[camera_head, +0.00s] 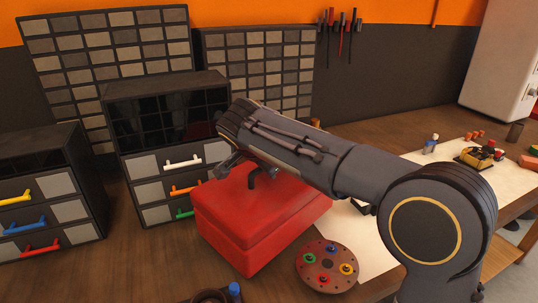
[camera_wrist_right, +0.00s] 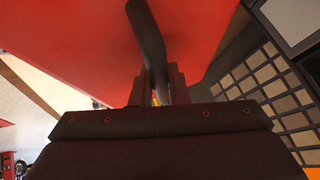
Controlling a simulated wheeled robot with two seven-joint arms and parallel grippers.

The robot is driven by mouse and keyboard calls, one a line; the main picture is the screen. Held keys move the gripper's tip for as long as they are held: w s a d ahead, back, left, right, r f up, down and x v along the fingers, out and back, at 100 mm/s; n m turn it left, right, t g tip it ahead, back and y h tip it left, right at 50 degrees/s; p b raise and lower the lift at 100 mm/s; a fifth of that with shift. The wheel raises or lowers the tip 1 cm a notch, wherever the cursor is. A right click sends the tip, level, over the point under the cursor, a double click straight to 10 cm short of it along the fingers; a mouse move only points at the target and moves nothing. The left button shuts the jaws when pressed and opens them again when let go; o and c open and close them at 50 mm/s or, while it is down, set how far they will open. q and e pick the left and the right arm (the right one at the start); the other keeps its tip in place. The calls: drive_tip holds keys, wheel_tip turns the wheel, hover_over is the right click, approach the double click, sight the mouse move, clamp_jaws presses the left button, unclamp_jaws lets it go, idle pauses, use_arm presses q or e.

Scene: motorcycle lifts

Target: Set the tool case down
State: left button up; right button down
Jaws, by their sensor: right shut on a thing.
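The red tool case (camera_head: 245,236) is in the middle of the head view, over the wooden tabletop, in front of the dark drawer cabinet. It looks level; I cannot tell whether its underside touches the table. My right gripper (camera_head: 238,168) is above the case's lid, partly hidden by its own arm. In the right wrist view the red case (camera_wrist_right: 85,40) fills the upper part, and my right gripper (camera_wrist_right: 157,90) is shut on its dark handle (camera_wrist_right: 148,38). My left gripper is in neither view.
A round brown tray (camera_head: 313,277) with coloured pieces lies just right of the case. The drawer cabinet (camera_head: 150,200) stands close behind, another cabinet (camera_head: 75,195) at left. A pale mat (camera_head: 405,170) with small objects lies at right. Bare wood (camera_head: 130,265) shows front left.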

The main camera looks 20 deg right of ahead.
drive_tip(key=shift+f, duration=1.65)
drive_tip(key=c, duration=1.4)
unclamp_jaws()
drive_tip(key=shift+s+f, duration=0.1)
drive_tip(key=shift+f, duration=0.05)
